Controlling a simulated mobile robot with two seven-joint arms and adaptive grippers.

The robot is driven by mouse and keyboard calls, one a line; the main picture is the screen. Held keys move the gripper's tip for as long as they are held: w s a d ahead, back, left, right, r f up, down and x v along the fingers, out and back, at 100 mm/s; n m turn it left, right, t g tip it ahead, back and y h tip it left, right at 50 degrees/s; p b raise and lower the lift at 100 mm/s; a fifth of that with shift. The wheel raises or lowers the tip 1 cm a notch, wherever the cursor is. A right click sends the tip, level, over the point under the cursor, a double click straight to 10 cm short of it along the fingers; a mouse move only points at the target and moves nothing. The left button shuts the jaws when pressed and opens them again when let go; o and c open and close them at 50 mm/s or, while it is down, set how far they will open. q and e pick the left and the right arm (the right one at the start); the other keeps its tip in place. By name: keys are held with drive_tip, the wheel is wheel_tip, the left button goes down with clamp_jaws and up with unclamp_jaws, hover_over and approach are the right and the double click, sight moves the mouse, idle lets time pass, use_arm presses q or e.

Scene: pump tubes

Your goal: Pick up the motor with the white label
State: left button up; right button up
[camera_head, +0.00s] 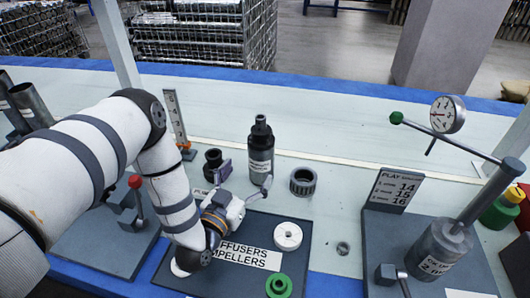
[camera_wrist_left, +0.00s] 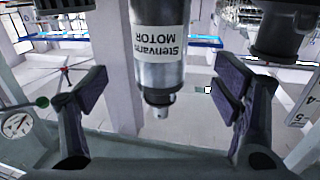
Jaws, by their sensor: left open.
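The motor (camera_head: 260,150) stands upright on the pale table, with a black upper body and a white label around its lower part. In the left wrist view the motor (camera_wrist_left: 160,72) comes down from the top edge, its white label reading "MOTOR", in line with the space between my fingers. My left gripper (camera_head: 246,180) is open just in front of the motor, at the height of its lower part. Its two padded fingers (camera_wrist_left: 160,105) show apart in the wrist view, with nothing clamped. Whether either finger touches the motor cannot be told. My right gripper is not in view.
A dark board labelled diffusers and impellers (camera_head: 240,257) lies in front, with a white ring (camera_head: 288,236) and a green ring (camera_head: 279,285). A black fitting (camera_head: 214,162) stands left of the motor, a dark ring (camera_head: 303,181) right. A gauge stand (camera_head: 448,116) is farther right.

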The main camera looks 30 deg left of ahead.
sight(261, 153)
use_arm(q)
drive_tip(key=w, duration=0.6)
drive_tip(key=w+b, duration=0.1)
drive_tip(key=w, duration=0.1)
drive_tip(key=shift+w+a+f, duration=0.1)
drive_tip(key=shift+w+a, duration=0.15)
drive_tip(key=shift+w, duration=0.15)
drive_tip(key=c, duration=1.8)
drive_tip(key=shift+w+r, duration=0.15)
drive_tip(key=shift+r, duration=0.15)
clamp_jaws()
drive_tip(key=shift+r, duration=0.1)
